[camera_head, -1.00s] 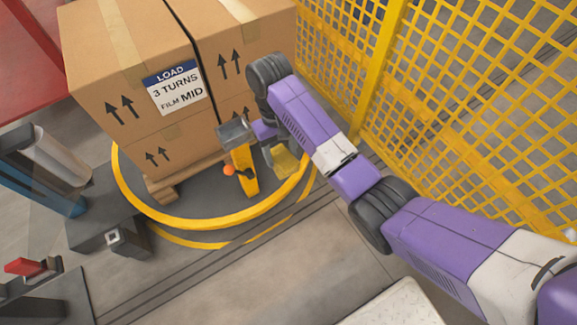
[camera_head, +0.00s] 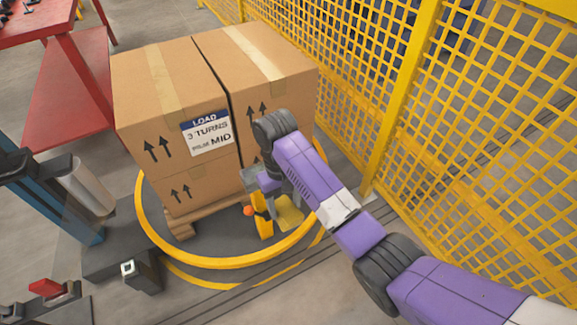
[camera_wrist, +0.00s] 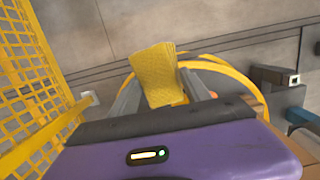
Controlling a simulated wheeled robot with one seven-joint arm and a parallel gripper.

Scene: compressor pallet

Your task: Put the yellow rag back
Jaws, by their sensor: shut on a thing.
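The yellow rag (camera_wrist: 155,72) is held in my gripper (camera_wrist: 160,90). In the wrist view it stands up between the two grey fingers and hides part of what lies behind it. In the head view the rag (camera_head: 290,214) hangs below my wrist, in front of the carton stack, seen over the yellow-rimmed turntable. My gripper (camera_head: 284,204) is partly hidden there by my own arm. I cannot tell from these views how high the rag is above the turntable or floor.
Strapped cartons (camera_head: 185,110) stand on a wooden pallet on the turntable (camera_head: 230,272). A yellow part with an orange knob (camera_head: 248,210) is close beside my gripper. Yellow mesh fencing (camera_head: 460,140) bounds the right. A film-roll mast (camera_head: 50,190) and red table (camera_head: 75,90) are left.

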